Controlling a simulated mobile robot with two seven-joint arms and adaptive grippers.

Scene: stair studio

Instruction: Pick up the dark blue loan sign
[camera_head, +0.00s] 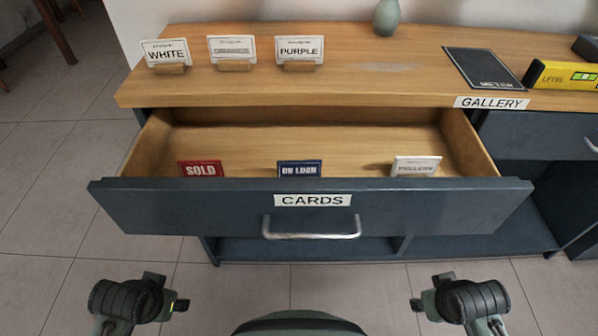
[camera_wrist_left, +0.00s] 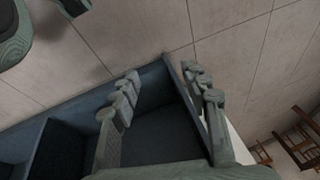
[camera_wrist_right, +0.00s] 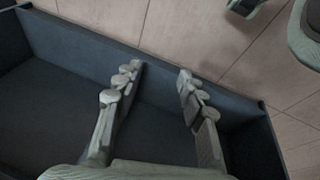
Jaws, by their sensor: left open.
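In the left wrist view my left gripper (camera_wrist_left: 165,100) is open and empty. My right gripper (camera_wrist_right: 158,85) is open and empty in the right wrist view. Both are apart from the sign.
A red SOLD sign (camera_head: 201,169) and a white card (camera_head: 416,166) stand in the same drawer. WHITE (camera_head: 166,52), another card (camera_head: 232,48) and PURPLE (camera_head: 299,49) stand on the wooden top. A metal handle (camera_head: 312,235) sticks out from the drawer front.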

